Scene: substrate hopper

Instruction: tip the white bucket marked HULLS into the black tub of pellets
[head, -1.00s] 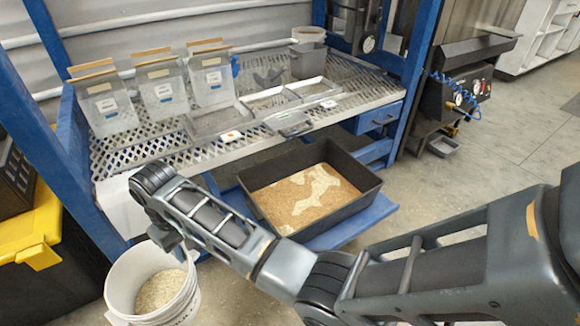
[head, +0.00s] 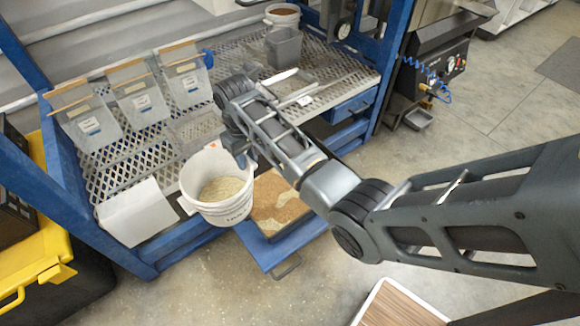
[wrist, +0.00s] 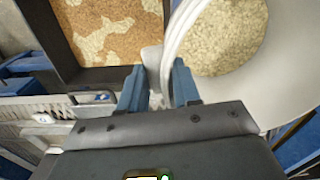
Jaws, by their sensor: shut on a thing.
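The white bucket (head: 222,202) holds pale hulls and hangs in the air, roughly upright, to the left of the black tub in the head view. My gripper (wrist: 158,88) is shut on the bucket's rim. The black tub (wrist: 62,38), with brown pellets and pale patches, lies at the upper left in the wrist view. In the head view its pellets (head: 278,200) show partly behind the bucket and my arm.
Several clear bags (head: 138,98) stand on the bench, with a grey container (head: 284,47) at the back. A yellow and black case (head: 35,265) is at the left.

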